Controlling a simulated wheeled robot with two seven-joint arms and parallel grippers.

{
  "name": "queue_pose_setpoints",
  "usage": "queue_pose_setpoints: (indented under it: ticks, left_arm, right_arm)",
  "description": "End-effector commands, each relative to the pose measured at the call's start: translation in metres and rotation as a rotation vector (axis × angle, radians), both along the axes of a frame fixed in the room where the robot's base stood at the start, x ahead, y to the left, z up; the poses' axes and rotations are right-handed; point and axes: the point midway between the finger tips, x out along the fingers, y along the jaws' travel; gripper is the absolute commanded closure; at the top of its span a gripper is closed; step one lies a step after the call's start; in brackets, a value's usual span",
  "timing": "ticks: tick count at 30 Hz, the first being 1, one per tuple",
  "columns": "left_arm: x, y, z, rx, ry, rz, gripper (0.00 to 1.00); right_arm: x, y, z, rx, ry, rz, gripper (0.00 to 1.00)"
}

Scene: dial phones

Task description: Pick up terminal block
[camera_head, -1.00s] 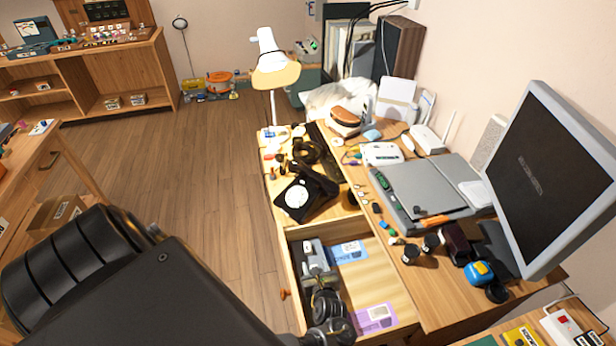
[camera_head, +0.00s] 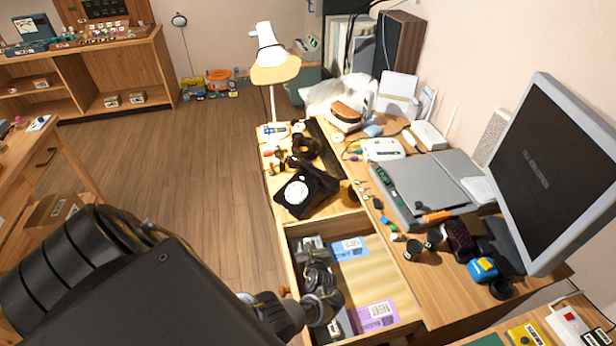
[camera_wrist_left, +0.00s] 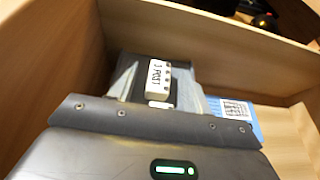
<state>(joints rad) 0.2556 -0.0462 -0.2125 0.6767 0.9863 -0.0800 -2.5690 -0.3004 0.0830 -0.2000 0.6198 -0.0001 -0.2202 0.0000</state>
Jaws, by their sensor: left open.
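A small light-coloured block with a printed label (camera_wrist_left: 158,80), which looks like the terminal block, lies in the open wooden drawer (camera_head: 405,300). In the left wrist view it sits straight ahead of my left gripper, with grey surfaces on both sides of it. I cannot tell whether the gripper touches it. In the head view my left gripper (camera_head: 318,268) reaches down into the left part of the drawer and hides the block. The gripper is open. My right gripper is not in view.
In the drawer are a blue card (camera_head: 350,249) and a purple card (camera_head: 375,316). A black dial phone (camera_head: 305,192) stands on the desk behind the drawer. A monitor (camera_head: 550,180) and a grey flat device (camera_head: 425,185) are to the right. The drawer walls surround my gripper closely.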

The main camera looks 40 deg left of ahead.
Motion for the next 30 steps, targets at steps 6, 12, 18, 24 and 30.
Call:
queue_pose_setpoints:
  ticks: [6, 12, 18, 24, 30]
  left_arm:
    - [0.000, 0.000, 0.000, 0.001, 0.001, 0.000, 0.57]
    - [-0.001, 0.000, 0.000, 0.001, 0.001, 0.000, 0.84]
    - [-0.001, 0.000, 0.000, 0.000, 0.001, 0.000, 1.00]
    - [-0.001, 0.000, 0.001, 0.001, 0.001, 0.000, 1.00]
    - [-0.001, 0.000, 0.011, 0.001, 0.001, 0.001, 1.00]
  right_arm:
    - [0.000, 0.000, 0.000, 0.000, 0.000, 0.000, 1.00]
    - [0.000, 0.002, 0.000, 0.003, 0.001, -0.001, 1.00]
    - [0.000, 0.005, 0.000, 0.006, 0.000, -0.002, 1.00]
    - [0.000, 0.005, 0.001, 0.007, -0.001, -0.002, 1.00]
    - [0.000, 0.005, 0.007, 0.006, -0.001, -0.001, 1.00]
